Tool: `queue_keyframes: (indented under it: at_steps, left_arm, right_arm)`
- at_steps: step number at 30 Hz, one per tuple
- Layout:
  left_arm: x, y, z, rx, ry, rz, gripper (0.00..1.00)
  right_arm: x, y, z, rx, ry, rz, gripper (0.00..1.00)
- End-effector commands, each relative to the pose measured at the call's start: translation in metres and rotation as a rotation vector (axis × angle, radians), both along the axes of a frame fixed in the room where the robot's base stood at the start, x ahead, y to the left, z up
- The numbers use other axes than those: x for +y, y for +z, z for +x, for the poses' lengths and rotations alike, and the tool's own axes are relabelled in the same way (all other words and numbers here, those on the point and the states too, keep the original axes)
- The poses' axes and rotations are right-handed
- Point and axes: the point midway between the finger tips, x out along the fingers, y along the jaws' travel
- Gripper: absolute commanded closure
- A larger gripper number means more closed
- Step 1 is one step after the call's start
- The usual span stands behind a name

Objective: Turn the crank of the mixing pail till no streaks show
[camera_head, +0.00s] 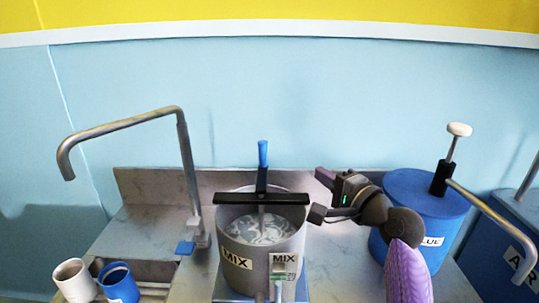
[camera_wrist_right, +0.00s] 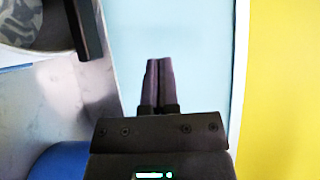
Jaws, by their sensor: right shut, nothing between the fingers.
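The grey mixing pail (camera_head: 288,247), labelled MIX, stands on the counter at the middle of the head view. White and grey streaks (camera_head: 260,230) swirl in it. A black crossbar (camera_head: 235,199) spans its top, and the crank's blue handle (camera_head: 263,155) stands upright above it. My right gripper (camera_head: 321,175) is to the right of the handle and apart from it, shut and empty. Its shut fingers (camera_wrist_right: 159,85) also show in the right wrist view, with the pail's streaked contents (camera_wrist_right: 30,22) at the upper left. My left gripper is in neither view.
A blue drum (camera_head: 395,190) with a white-knobbed pump (camera_head: 459,130) stands at the right, behind my right arm. A bent metal spout (camera_head: 120,124) rises at the left. A white cup (camera_head: 75,280) and a blue cup (camera_head: 120,287) stand at the front left.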

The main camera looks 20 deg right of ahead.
Motion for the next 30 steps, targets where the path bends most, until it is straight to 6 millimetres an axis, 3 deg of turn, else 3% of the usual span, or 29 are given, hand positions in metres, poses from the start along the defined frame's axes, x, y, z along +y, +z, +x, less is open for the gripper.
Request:
queue_keyframes:
  at_steps: [14, 21, 30]
  left_arm:
    - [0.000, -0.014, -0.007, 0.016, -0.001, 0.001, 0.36]
    - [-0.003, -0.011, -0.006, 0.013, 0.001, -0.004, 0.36]
    - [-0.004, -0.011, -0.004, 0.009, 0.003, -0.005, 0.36]
  right_arm:
    - [0.016, -0.002, 0.097, 0.004, 0.004, -0.007, 1.00]
    - [0.041, -0.002, 0.115, 0.006, 0.003, -0.008, 1.00]
    - [0.044, -0.002, 0.117, 0.006, 0.001, -0.010, 1.00]
